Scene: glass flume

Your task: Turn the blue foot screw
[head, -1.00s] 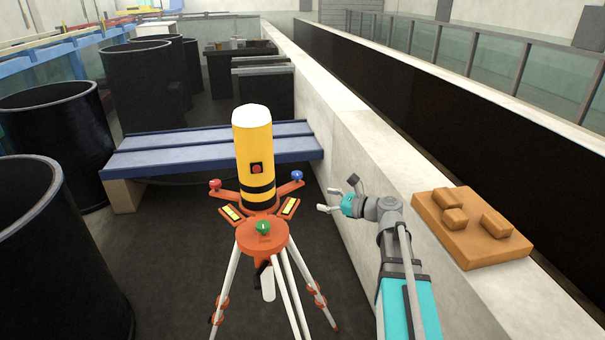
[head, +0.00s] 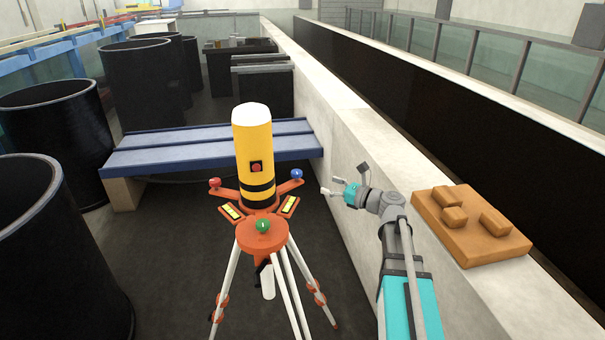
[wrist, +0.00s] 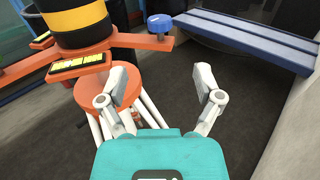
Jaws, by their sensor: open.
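The blue foot screw (head: 297,174) sits at the end of the right orange arm of a tripod-mounted instrument. It also shows in the wrist view (wrist: 160,23), above and between my fingers and apart from them. The instrument (head: 254,150) is a yellow cylinder with black bands, a white top and a red button. A red screw (head: 215,183) is on the left arm and a green screw (head: 263,226) at the front. My gripper (head: 334,187) is open and empty, to the right of the blue screw. In the wrist view my gripper (wrist: 168,100) has its fingers spread.
A pale wall (head: 345,150) runs along the right, with an orange block board (head: 470,228) on its top. A blue bench (head: 180,155) stands behind the tripod. Black tubs (head: 50,240) stand at the left. White tripod legs (head: 292,290) spread below the instrument.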

